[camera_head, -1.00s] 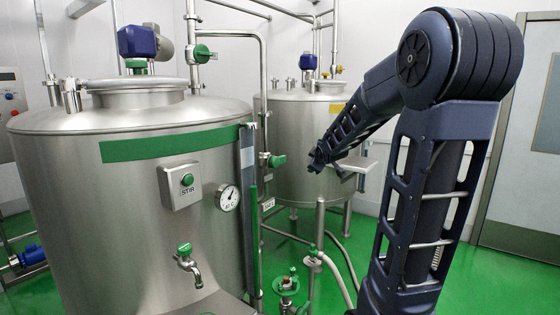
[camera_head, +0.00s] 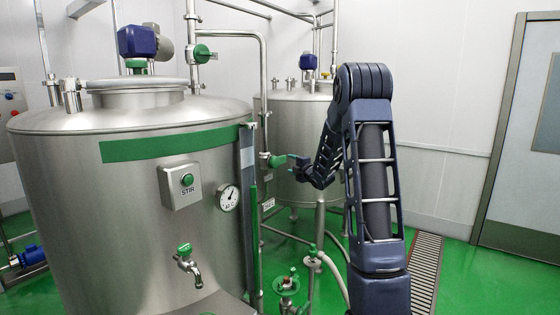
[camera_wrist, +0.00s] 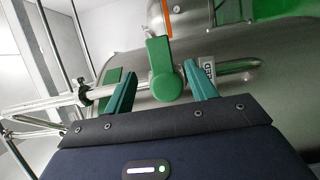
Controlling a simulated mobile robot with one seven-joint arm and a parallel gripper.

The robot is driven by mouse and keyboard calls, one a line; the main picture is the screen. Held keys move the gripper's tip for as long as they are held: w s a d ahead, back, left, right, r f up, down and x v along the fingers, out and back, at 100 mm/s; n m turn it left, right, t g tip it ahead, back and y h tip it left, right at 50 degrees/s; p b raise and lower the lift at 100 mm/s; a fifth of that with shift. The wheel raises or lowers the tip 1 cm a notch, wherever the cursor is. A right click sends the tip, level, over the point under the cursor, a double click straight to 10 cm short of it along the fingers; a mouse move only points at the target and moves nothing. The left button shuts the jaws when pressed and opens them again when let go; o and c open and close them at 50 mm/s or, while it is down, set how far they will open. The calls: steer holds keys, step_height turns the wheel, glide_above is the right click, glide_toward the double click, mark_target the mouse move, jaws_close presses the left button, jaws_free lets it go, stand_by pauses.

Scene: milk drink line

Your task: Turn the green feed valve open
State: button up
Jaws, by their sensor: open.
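The green feed valve (camera_head: 276,160) sits on the vertical steel pipe at the right side of the large tank, above a small label (camera_head: 268,204). In the wrist view its green handle (camera_wrist: 162,62) fills the middle, beside a partly readable tag (camera_wrist: 208,68). My gripper (camera_head: 293,163) is just right of the valve in the head view. In the wrist view my gripper (camera_wrist: 160,72) is open, with one teal finger on each side of the handle and gaps between. I cannot tell how deep the handle sits between the fingers.
The large tank (camera_head: 120,235) with its STIR button box (camera_head: 181,184), gauge (camera_head: 228,198) and tap (camera_head: 188,262) stands to the left. A second tank (camera_head: 285,125) stands behind my arm. Another green valve (camera_head: 203,53) is higher on the pipework.

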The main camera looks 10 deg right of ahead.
mark_target(283, 160)
steer(key=x, duration=1)
steer(key=shift+w+a, duration=0.2)
steer(key=shift+w, duration=0.1)
jaws_close()
